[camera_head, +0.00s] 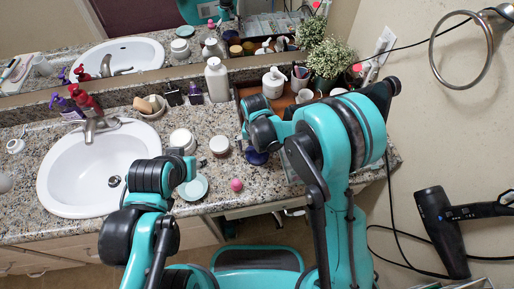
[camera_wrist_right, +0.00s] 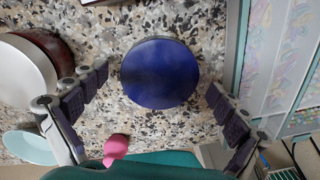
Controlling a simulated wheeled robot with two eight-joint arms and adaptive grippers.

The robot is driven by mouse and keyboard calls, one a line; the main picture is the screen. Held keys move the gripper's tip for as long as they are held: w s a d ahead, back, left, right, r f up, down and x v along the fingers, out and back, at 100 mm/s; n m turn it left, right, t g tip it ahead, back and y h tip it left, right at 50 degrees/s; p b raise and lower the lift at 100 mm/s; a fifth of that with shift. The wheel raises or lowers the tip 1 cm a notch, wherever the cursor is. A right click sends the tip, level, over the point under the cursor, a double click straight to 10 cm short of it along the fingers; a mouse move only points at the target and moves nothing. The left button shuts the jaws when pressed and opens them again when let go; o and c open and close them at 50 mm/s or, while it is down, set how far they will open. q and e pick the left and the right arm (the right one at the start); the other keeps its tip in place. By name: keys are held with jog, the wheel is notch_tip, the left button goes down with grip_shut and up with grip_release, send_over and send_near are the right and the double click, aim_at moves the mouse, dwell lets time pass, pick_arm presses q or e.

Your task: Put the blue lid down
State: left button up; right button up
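The blue lid (camera_wrist_right: 160,73) is a round, dark blue disc in the right wrist view, seen from above over the speckled counter (camera_wrist_right: 135,22). It appears to lie flat on the counter. In the head view the lid (camera_head: 256,157) shows partly, below my right wrist. My right gripper (camera_wrist_right: 156,82) is open above it, with one finger on each side and visible gaps between fingers and lid. My left arm reaches in over the counter beside the sink; its gripper (camera_head: 184,160) is mostly hidden by its own wrist, and its fingers cannot be made out.
A brown jar with a white top (camera_head: 219,145), a pale teal dish (camera_head: 194,188) and a pink ball-like item (camera_head: 236,185) stand left of the lid. A patterned tray (camera_wrist_right: 275,65) lies close on its right. The sink (camera_head: 75,175) is at the left.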

aim_at(256, 153)
jog(key=shift+r+p, duration=0.3)
jog(key=s+d+r+m+p, duration=0.1)
jog(key=d+r+m, duration=0.15)
jog(key=r, duration=0.35)
jog(key=s+d+r+m+t+p, duration=0.1)
jog(key=r+m+p, duration=0.15)
jog(key=r, duration=0.35)
jog(key=s+d+r+m, duration=0.1)
jog(key=d+r+m, duration=0.15)
jog(key=r, duration=0.35)
jog(key=s+d+r+m+t, duration=0.2)
jog(key=s+d+m, duration=0.4)
jog(key=m, duration=0.7)
jog(key=s+d+r+m+t, duration=0.3)
jog(key=s+d+m, duration=0.3)
jog(key=m, duration=0.7)
jog(key=shift+s+r+t, duration=0.25)
jog(key=shift+s+t, duration=0.35)
jog(key=shift+s, duration=0.15)
jog(key=shift+w+a, duration=0.2)
